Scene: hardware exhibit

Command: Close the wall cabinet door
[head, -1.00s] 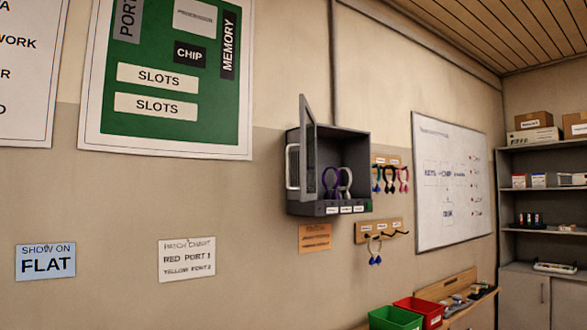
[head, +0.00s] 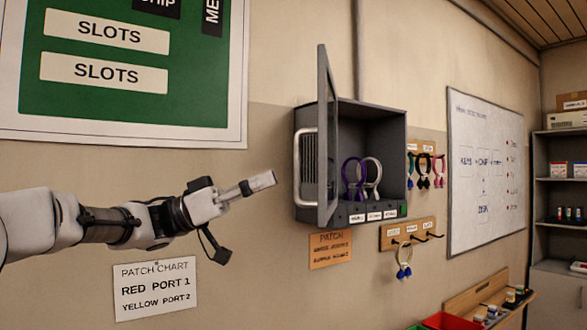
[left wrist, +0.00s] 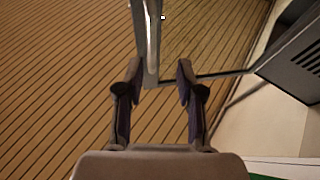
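The grey wall cabinet (head: 378,125) hangs on the wall, and its framed door (head: 327,125) stands wide open, jutting out from the wall. A pale bar handle (head: 299,170) is on the door's left side. My left gripper (head: 262,181) reaches in from the left, its tip a little left of the handle in the picture. In the left wrist view its two fingers (left wrist: 157,88) are spread apart. A grey bar (left wrist: 148,40), seemingly part of the door or handle, shows ahead between them; I cannot tell whether it touches. My right gripper is out of view.
Purple and white rings (head: 354,178) stand inside the cabinet. Hook boards (head: 412,234) with hanging items and a whiteboard (head: 487,165) are to its right. A patch chart (head: 156,289) is on the wall below my left arm. A red bin (head: 448,321) is low at right.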

